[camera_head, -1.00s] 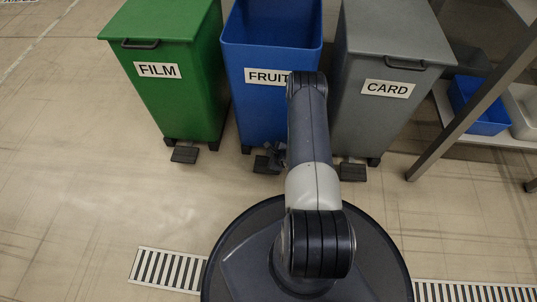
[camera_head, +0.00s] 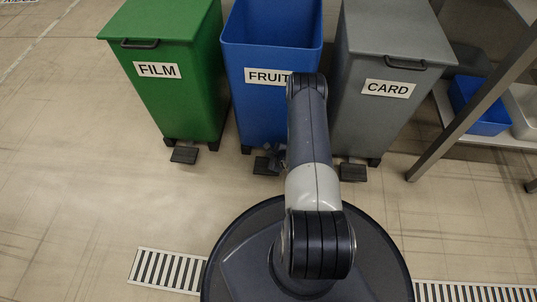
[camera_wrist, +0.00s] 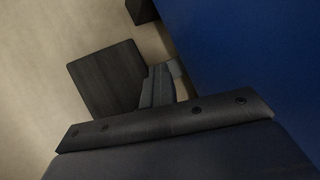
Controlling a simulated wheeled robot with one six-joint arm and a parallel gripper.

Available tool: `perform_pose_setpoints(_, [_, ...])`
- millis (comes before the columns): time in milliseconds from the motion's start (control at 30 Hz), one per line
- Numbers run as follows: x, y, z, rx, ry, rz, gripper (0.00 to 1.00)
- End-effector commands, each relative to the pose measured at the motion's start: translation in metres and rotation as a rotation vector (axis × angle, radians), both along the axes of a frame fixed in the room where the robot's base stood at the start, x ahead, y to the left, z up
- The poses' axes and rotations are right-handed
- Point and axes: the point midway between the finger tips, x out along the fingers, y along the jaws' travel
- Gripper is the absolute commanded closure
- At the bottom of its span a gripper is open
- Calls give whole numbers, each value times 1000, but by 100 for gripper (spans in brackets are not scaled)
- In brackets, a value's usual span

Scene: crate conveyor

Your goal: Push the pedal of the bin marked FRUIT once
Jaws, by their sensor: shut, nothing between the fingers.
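The blue bin marked FRUIT (camera_head: 272,50) stands between two other bins, and its top shows no lid across the opening. Its blue wall also fills the right of the wrist view (camera_wrist: 250,50). Its dark pedal (camera_head: 262,166) sits low at the bin's front, partly covered by my gripper (camera_head: 275,156). In the wrist view the pedal (camera_wrist: 103,78) is a dark square plate left of my shut fingertips (camera_wrist: 163,84), which overlap its right edge. I cannot tell whether they touch it. My arm hides part of the bin's front and label.
A green bin marked FILM (camera_head: 180,100) with pedal (camera_head: 185,155) stands left, and a grey bin marked CARD (camera_head: 375,120) with pedal (camera_head: 352,172) stands right. A metal rack (camera_head: 455,120) holds a blue tray (camera_head: 478,105). Floor in front is open, with drain grates (camera_head: 165,270).

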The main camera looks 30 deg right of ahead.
Motion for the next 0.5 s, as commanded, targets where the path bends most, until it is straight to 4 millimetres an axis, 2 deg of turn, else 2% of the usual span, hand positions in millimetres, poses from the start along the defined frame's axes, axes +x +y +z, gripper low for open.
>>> perform_pose_setpoints(33, [-9,5,-4,7,23,5,100])
perform_pose_setpoints(500, [-10,6,24,7,22,6,100])
